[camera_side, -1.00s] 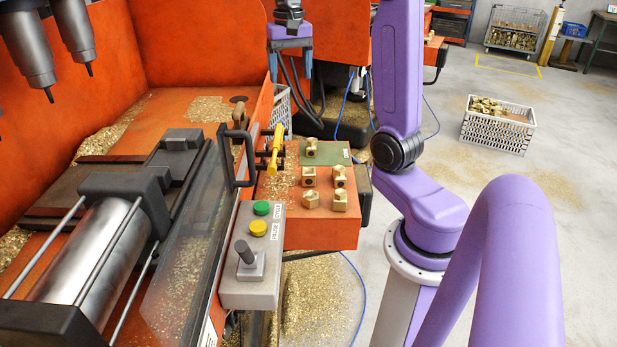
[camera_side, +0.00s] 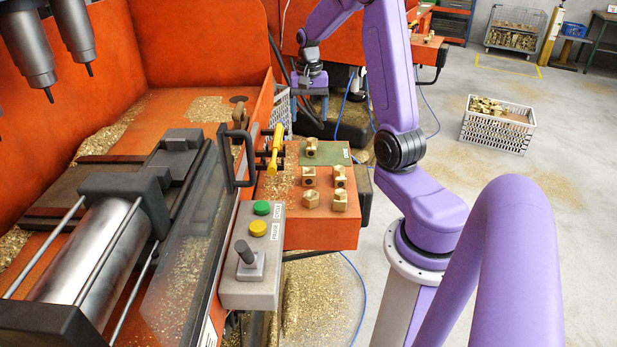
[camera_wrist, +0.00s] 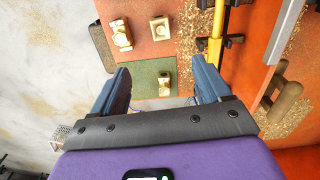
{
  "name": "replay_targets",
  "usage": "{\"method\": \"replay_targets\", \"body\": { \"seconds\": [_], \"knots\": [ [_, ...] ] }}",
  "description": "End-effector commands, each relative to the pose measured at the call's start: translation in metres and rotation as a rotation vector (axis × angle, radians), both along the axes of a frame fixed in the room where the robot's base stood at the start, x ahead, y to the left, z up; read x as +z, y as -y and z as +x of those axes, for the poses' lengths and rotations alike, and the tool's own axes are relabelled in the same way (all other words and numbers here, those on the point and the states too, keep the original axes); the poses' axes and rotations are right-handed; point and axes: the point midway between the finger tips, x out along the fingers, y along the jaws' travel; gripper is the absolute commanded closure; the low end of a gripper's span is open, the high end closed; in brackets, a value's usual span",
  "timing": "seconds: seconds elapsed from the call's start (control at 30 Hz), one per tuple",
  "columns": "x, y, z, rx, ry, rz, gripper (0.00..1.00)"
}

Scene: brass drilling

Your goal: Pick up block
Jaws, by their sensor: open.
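Several brass blocks stand on the small orange table. One block (camera_side: 311,147) is on the green mat (camera_side: 336,153); it also shows in the wrist view (camera_wrist: 165,79) between and beyond my fingers. The others, such as this block (camera_side: 310,176), stand in two rows on the bare orange surface, two of them seen in the wrist view (camera_wrist: 121,35) ahead of the mat. My gripper (camera_wrist: 160,88) is open and empty, its blue-grey fingers wide apart above the mat's side of the table. In the side view my gripper (camera_side: 311,92) is behind the table, its tips hard to make out.
A yellow-handled clamp (camera_side: 274,148) and a black door handle (camera_side: 236,158) stand left of the blocks. A control box (camera_side: 253,258) with buttons and a joystick is at the table's front left. A crate of brass parts (camera_side: 498,124) is on the floor at right.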

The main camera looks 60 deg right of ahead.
Motion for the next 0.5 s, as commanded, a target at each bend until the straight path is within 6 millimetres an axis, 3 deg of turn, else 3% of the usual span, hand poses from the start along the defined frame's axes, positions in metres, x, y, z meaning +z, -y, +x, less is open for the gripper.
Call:
{"method": "replay_targets", "body": {
  "seconds": [0.1, 0.33, 0.5],
  "knots": [
    [-0.027, 0.0, -0.001, 0.0, -0.004, 0.003, 0.23],
    [-0.054, 0.0, 0.0, 0.001, -0.003, 0.002, 0.23],
    [-0.085, 0.0, -0.001, 0.001, -0.005, 0.003, 0.23]
  ]
}}
